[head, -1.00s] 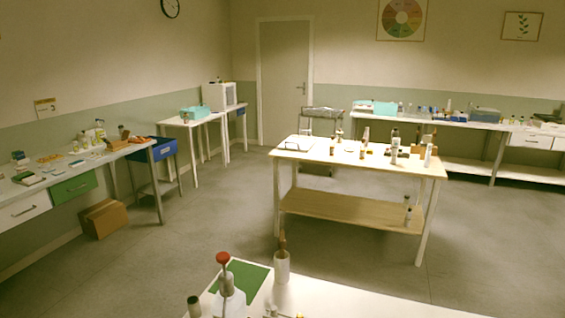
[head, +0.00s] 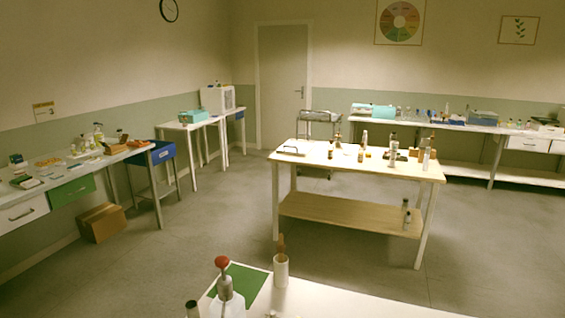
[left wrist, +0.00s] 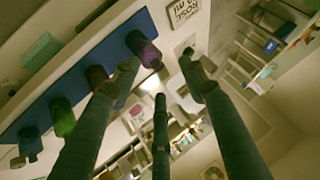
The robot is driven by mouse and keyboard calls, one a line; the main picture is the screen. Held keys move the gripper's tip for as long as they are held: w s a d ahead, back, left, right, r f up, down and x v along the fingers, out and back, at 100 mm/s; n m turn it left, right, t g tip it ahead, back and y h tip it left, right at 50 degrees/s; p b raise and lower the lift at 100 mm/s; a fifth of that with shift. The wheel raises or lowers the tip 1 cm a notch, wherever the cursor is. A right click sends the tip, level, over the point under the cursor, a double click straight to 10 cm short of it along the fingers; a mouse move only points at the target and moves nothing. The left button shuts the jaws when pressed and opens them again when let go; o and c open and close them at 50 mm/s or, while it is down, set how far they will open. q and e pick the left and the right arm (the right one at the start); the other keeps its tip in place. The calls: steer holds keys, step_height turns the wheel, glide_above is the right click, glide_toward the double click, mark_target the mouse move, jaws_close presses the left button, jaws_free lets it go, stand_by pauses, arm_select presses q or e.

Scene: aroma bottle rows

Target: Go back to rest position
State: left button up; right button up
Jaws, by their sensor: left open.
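My left gripper (left wrist: 160,78) shows in the left wrist view with its dark green fingers spread apart and nothing between them. Beyond the fingers is a blue strip (left wrist: 75,80) with a row of small bottles: a purple bottle (left wrist: 143,48), a dark red bottle (left wrist: 97,77), a green bottle (left wrist: 62,118) and a blue bottle (left wrist: 28,145). The left finger overlaps part of the row in the picture; I cannot tell how far away the bottles are. Neither gripper shows in the head view, and my right gripper is in no view.
A near white table (head: 370,303) holds a green mat (head: 245,283), a red-topped bottle (head: 222,272) and a white cup (head: 281,271). A two-level table (head: 300,160) with bottles stands mid-room. Side benches line the walls.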

arm_select(q)
steer(key=s+d+f+n+g+h, duration=0.2)
steer(key=s+f+g, duration=0.35)
steer(key=s, duration=0.75)
step_height(320, 180, down, 28)
steer(key=s, duration=0.2)
steer(key=s+a+f+m+g, duration=0.1)
steer(key=s+a+f+g, duration=0.1)
steer(key=s+f, duration=1.3)
steer(key=shift+s+a+y, duration=0.4)
steer(key=shift+s, duration=0.35)
